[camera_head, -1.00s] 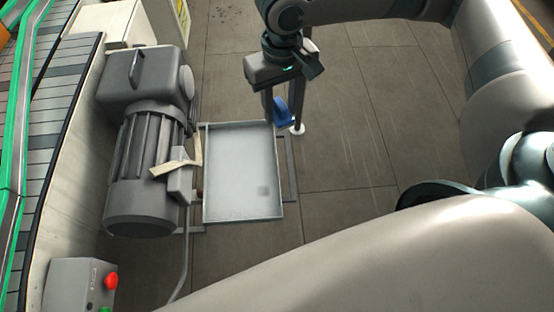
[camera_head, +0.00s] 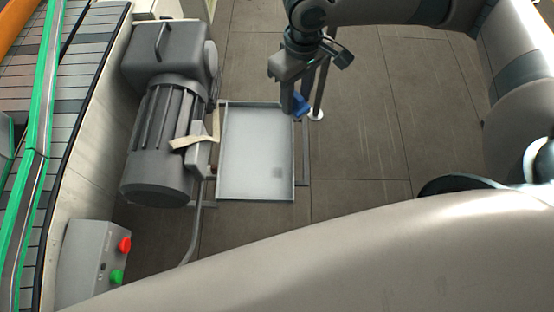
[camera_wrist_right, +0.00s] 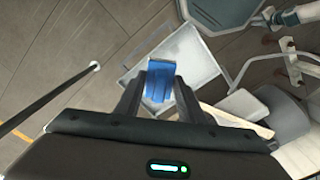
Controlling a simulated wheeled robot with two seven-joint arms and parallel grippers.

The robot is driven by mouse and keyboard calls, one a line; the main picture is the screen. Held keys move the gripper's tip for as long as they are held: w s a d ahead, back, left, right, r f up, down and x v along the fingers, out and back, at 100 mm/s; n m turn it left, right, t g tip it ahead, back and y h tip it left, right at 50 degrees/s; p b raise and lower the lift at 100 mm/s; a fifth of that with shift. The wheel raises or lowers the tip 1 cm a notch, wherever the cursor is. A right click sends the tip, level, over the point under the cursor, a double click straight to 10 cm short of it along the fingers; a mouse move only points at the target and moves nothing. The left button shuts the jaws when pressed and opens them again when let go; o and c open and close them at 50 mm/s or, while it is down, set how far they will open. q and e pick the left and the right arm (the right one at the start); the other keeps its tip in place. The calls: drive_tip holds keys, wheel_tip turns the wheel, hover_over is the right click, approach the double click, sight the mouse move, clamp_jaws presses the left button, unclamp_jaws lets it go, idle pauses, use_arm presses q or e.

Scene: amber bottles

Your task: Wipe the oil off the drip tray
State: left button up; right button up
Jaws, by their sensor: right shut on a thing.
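My right gripper (camera_head: 298,108) is at the tray's upper right corner in the head view, shut on a blue cloth (camera_head: 302,104). In the right wrist view the blue cloth (camera_wrist_right: 160,80) sits between the two fingers, with the tray (camera_wrist_right: 198,62) behind it. I cannot tell whether the cloth touches the tray. My left gripper is not in view.
A grey motor (camera_head: 165,130) with a beige tag (camera_head: 190,141) stands directly left of the tray. A conveyor (camera_head: 75,80) runs along the left, with a button box (camera_head: 90,260) below. A thin post with a white foot (camera_head: 316,115) stands near my right gripper. Floor to the right is clear.

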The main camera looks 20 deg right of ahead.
drive_tip(key=s+a+f+n+p, duration=0.2)
drive_tip(key=a+f+n, duration=0.1)
drive_tip(key=f+n, duration=0.7)
drive_tip(key=s+a+f+n+p, duration=0.2)
drive_tip(key=f+n, duration=0.9)
drive_tip(key=n, duration=0.6)
drive_tip(key=shift+s+a+f+n+p, duration=0.15)
drive_tip(key=shift+s+a+n+p, duration=0.2)
drive_tip(key=shift+a+p, duration=0.35)
drive_tip(key=shift+d+f, duration=0.1)
